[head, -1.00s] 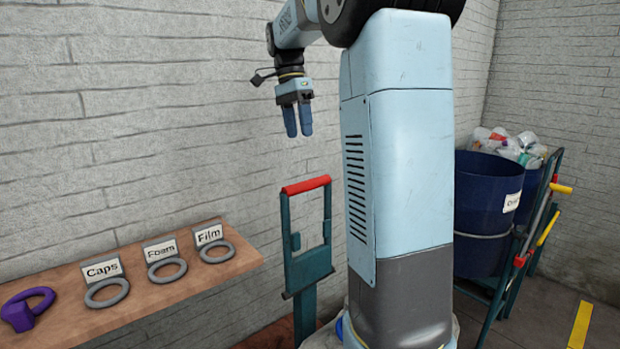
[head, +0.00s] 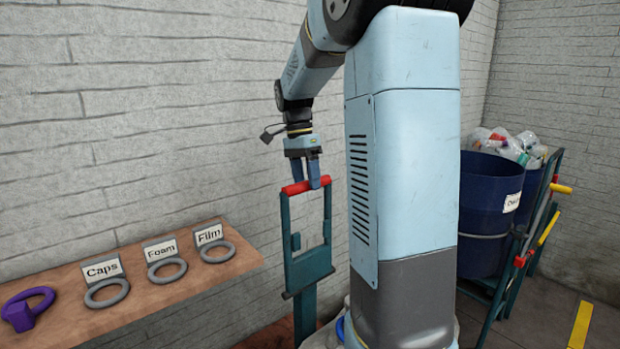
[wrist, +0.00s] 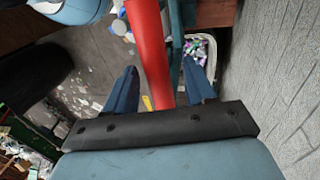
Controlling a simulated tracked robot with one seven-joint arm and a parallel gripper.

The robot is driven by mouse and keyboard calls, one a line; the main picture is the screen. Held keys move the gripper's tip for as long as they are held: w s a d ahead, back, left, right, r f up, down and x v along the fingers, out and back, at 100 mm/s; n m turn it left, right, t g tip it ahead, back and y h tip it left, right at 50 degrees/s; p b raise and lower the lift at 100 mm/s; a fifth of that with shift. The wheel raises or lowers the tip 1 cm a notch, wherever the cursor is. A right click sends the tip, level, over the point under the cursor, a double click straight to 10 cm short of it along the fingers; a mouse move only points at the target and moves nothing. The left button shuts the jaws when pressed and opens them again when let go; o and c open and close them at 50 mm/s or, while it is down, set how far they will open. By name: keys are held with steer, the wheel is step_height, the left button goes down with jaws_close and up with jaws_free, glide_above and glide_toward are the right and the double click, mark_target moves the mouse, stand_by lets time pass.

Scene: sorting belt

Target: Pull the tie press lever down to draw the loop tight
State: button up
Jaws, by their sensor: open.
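The tie press (head: 310,268) is a dark teal upright frame with a red lever bar (head: 292,188) across its top. My gripper (head: 306,184) points down at the red bar in the head view, its blue fingers at the bar's height. In the wrist view the red bar (wrist: 149,50) runs between the two spread fingers (wrist: 160,88), with a gap on each side. My gripper is open around the bar and not closed on it. The lever is up at the top of the frame. No loop shows clearly at the press.
A wooden shelf (head: 170,300) at the left holds grey rings labelled Caps, Foam and Film, and a purple ring (head: 28,308). A blue drum (head: 486,210) of plastic waste and a trolley (head: 535,225) stand at the right. A brick wall is behind the press.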

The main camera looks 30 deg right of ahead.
jaws_close()
stand_by(0.6)
